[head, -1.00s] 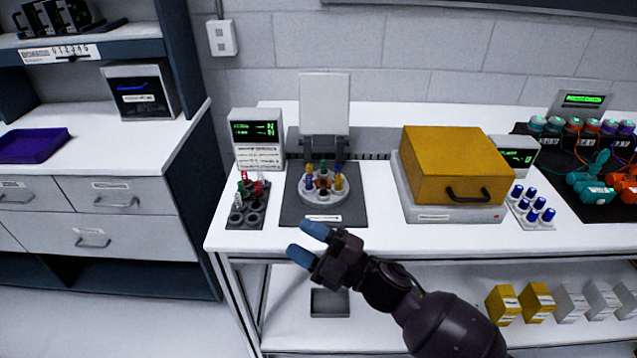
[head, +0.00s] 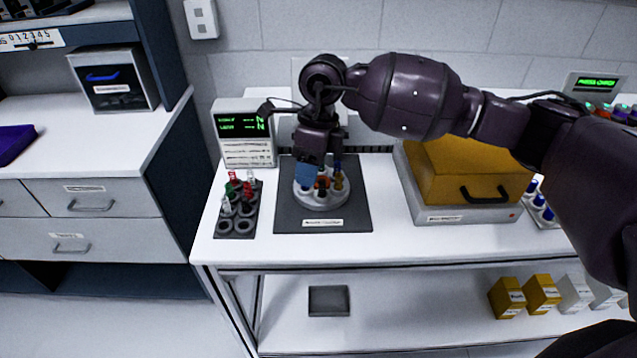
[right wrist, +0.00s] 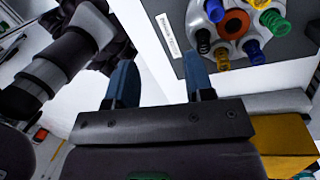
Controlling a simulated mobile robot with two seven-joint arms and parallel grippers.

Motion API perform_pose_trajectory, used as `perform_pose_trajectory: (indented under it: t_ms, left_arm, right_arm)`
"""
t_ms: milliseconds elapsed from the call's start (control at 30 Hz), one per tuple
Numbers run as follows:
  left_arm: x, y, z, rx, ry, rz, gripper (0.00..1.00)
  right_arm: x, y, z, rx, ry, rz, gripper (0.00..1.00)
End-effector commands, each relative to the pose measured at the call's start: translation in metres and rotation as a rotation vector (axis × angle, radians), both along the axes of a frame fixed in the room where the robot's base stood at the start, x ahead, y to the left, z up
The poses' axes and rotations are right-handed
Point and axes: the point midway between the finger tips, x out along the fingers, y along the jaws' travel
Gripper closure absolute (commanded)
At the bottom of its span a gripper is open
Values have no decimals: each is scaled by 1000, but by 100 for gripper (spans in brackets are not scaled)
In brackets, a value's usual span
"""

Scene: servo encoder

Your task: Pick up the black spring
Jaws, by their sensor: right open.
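The black spring (right wrist: 203,41) stands in the round white holder (right wrist: 228,42), on the side nearer the fingers in the right wrist view. Blue, green, yellow and amber springs stand around it, about an orange hub (right wrist: 236,22). In the head view the holder (head: 320,201) sits on a dark mat, and I cannot make out the black spring there. My right gripper (head: 308,172) points down over the holder and hides part of it. Its blue fingers (right wrist: 160,80) are open and empty, with the black spring outside the gap, beyond the right finger. My left gripper is not in view.
A dark rack (head: 238,211) with red, green and white pieces stands left of the mat. A display box (head: 245,135) is behind it. A yellow box (head: 465,172) on a grey base stands to the right. The white table front (head: 300,250) is clear.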

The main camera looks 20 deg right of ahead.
Motion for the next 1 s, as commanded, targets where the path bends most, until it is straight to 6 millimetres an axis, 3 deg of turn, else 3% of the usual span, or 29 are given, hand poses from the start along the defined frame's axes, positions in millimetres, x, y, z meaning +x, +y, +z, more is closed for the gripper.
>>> perform_pose_trajectory:
  t_ms: [100,267,600,1000]
  left_arm:
    - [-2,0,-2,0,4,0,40]
    - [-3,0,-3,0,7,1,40]
    - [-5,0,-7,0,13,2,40]
    - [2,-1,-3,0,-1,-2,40]
  right_arm:
    - [16,-20,16,-121,-59,-2,52]
    - [23,-32,22,-185,-87,-7,52]
    - [23,-31,-20,-186,-85,-6,52]
    - [22,-31,-53,-185,-86,-6,52]
